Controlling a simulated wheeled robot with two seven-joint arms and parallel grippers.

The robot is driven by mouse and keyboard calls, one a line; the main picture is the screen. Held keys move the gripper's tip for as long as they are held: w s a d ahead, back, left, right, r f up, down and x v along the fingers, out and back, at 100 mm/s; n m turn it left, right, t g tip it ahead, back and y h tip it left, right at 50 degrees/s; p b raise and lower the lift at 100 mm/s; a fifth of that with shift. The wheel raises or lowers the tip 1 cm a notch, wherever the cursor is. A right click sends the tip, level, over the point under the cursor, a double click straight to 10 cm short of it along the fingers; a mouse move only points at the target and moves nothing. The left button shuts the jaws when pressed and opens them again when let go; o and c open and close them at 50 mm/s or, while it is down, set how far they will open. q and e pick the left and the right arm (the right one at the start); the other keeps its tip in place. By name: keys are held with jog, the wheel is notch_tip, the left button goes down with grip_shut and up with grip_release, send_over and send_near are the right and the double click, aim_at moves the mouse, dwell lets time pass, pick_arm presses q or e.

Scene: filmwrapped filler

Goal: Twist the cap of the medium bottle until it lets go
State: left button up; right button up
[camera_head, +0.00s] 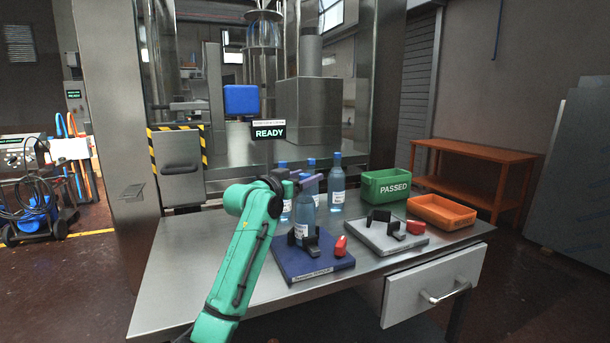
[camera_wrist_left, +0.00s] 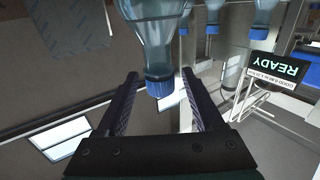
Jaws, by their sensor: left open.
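A clear blue bottle (camera_head: 306,217) with a white label stands upright in a dark clamp on the blue pad (camera_head: 300,268); I take it for the medium bottle. My left gripper (camera_head: 312,181) is at the top of this bottle and hides its cap in the head view. The left wrist view, turned upside down, shows the bottle's neck and its blue cap (camera_wrist_left: 159,88) between the two open fingers of my left gripper (camera_wrist_left: 160,76). A gap shows on each side of the cap, with no grip on it. My right gripper is not in view.
Other blue-capped bottles, such as this one (camera_head: 337,186), stand behind on the steel table (camera_head: 190,262). A grey pad (camera_head: 372,236) with a clamp, a green PASSED bin (camera_head: 384,189) and an orange tray (camera_head: 443,212) are on the right. The table's left part is clear.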

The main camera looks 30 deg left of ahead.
pick_arm(q)
jog(key=shift+c, duration=0.3)
grip_shut()
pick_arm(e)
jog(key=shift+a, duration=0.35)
